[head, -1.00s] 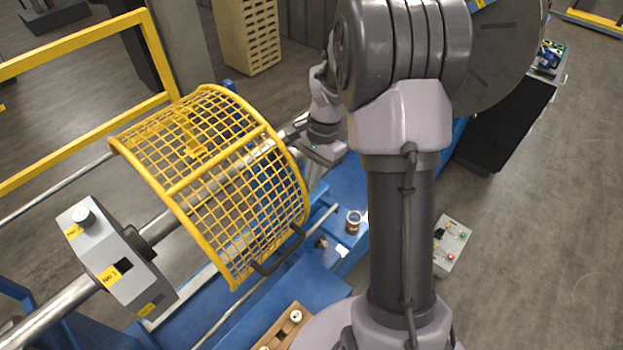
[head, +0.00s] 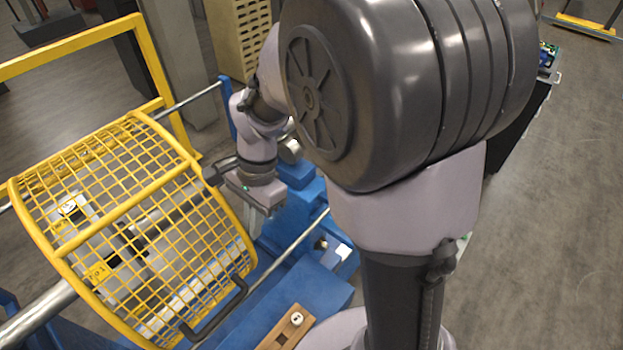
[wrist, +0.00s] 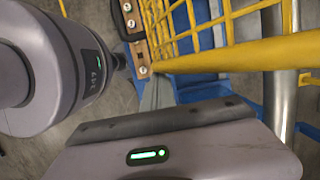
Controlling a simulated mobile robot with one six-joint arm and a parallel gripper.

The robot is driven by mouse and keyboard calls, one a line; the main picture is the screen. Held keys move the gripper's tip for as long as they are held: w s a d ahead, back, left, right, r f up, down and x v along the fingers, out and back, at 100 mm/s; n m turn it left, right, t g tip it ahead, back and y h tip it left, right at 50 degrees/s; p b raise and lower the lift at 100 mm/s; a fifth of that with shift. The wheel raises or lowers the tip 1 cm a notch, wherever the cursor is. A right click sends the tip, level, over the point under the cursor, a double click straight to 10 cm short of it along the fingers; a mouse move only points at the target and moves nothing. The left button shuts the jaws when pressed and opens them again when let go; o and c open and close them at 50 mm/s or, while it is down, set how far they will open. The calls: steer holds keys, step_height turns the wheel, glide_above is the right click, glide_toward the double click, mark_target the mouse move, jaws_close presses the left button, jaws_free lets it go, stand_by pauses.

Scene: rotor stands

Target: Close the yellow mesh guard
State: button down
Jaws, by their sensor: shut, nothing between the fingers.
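The yellow mesh guard (head: 150,205) is a curved wire cage at the left in the head view. It arches over the shaft and the grey block (head: 118,262) with yellow labels, which shows through the mesh. A black handle (head: 240,292) is on its lower front edge. In the wrist view the yellow rim (wrist: 235,55) crosses just beyond my gripper (wrist: 155,92).
A yellow rail frame (head: 75,50) stands behind the guard. The blue machine bed (head: 300,295) runs below, with a wooden strip (head: 285,328) near the front. A beige perforated cabinet (head: 238,38) stands at the back. Grey floor is open at the right.

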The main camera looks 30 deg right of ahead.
mark_target(223, 247)
steer(key=s+a, duration=0.1)
steer(key=a, duration=0.1)
steer(key=s+a+b, duration=0.1)
steer(key=a, duration=0.4)
steer(key=shift+s+a, duration=0.25)
steer(key=shift+s, duration=0.15)
